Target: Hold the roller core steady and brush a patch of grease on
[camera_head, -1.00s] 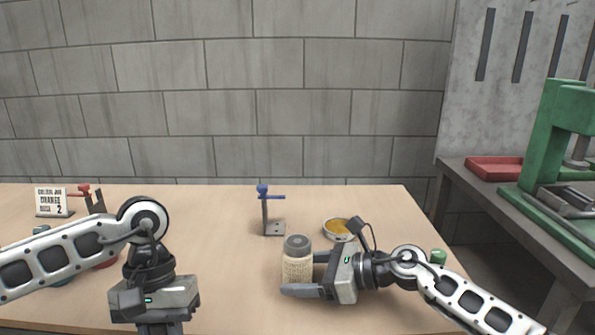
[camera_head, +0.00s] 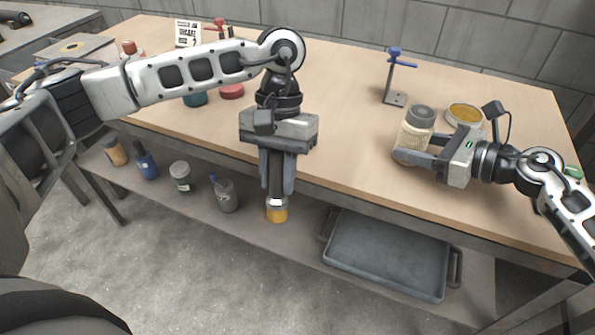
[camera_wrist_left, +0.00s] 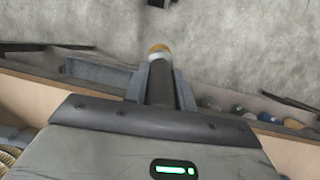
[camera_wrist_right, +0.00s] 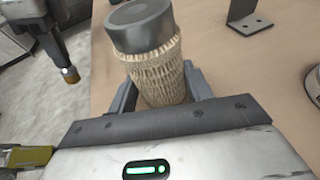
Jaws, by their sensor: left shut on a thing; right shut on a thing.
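The roller core (camera_head: 415,135) is an upright beige woven cylinder with a dark grey top. It stands on the table at the right. My right gripper (camera_head: 413,157) is shut around it from the side; it fills the jaws in the right wrist view (camera_wrist_right: 160,70). My left gripper (camera_head: 277,175) points down and is shut on the dark handle of a brush (camera_head: 276,208). Its metal band and yellow-orange end hang below, in front of the table edge; they also show in the left wrist view (camera_wrist_left: 159,52).
A stand with a blue knob (camera_head: 394,75) is behind the core. A sign (camera_head: 188,33) and coloured containers (camera_head: 232,90) are at the table's left. Several containers (camera_head: 180,175) and a grey tray (camera_head: 388,255) lie on the shelf below. The middle tabletop is clear.

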